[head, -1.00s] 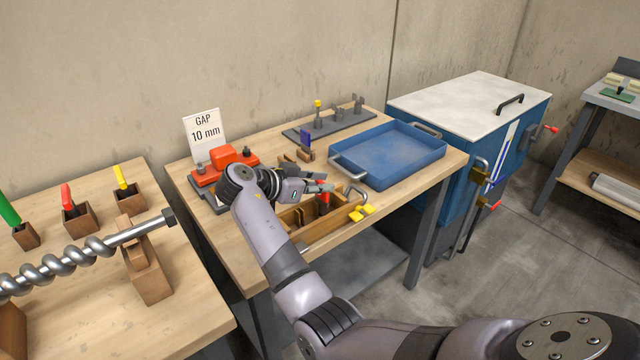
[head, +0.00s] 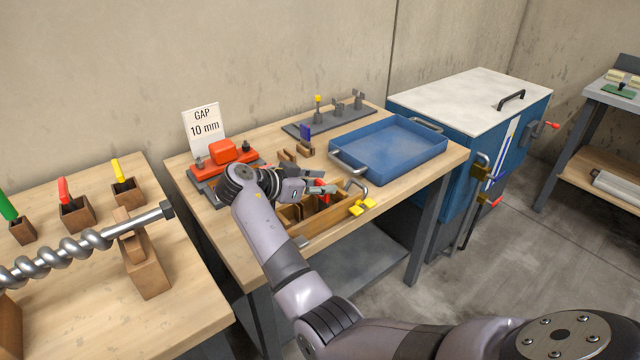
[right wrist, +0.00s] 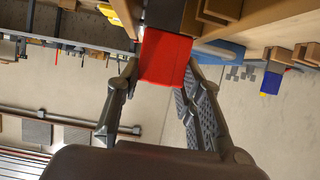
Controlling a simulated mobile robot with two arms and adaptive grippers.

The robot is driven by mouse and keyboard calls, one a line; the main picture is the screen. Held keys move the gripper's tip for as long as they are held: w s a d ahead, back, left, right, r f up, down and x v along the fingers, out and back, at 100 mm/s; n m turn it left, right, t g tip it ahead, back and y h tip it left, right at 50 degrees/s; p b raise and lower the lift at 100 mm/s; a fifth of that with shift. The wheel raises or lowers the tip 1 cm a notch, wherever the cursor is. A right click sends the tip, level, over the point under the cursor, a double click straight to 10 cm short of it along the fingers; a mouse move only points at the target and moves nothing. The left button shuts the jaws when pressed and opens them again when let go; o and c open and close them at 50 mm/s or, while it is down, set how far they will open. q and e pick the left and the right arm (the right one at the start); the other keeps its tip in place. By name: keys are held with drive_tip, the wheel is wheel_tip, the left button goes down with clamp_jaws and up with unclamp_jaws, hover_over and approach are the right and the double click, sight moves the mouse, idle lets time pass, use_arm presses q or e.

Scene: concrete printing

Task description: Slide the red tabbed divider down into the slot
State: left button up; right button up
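The red tabbed divider (right wrist: 166,58) shows in the right wrist view as a red tab with a dark grey part beyond it. My right gripper (right wrist: 163,68) has a fingertip close against each side of the tab and appears shut on it. In the head view my right gripper (head: 322,187) is over the wooden compartment box (head: 306,238), with red showing at and just below its fingers. The slot and the divider's lower edge are hidden by the gripper and box walls. My left gripper is not in view.
A blue tray (head: 390,152) stands right of the box. Yellow parts (head: 362,206) lie at the box's right end. A red clamp-like device (head: 222,152) and a "GAP 10 mm" sign (head: 204,122) stand behind. A steel auger (head: 85,246) lies on the left bench.

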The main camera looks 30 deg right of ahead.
drive_tip(key=shift+o, duration=0.6)
drive_tip(key=shift+a, duration=0.1)
drive_tip(key=v, duration=1.2)
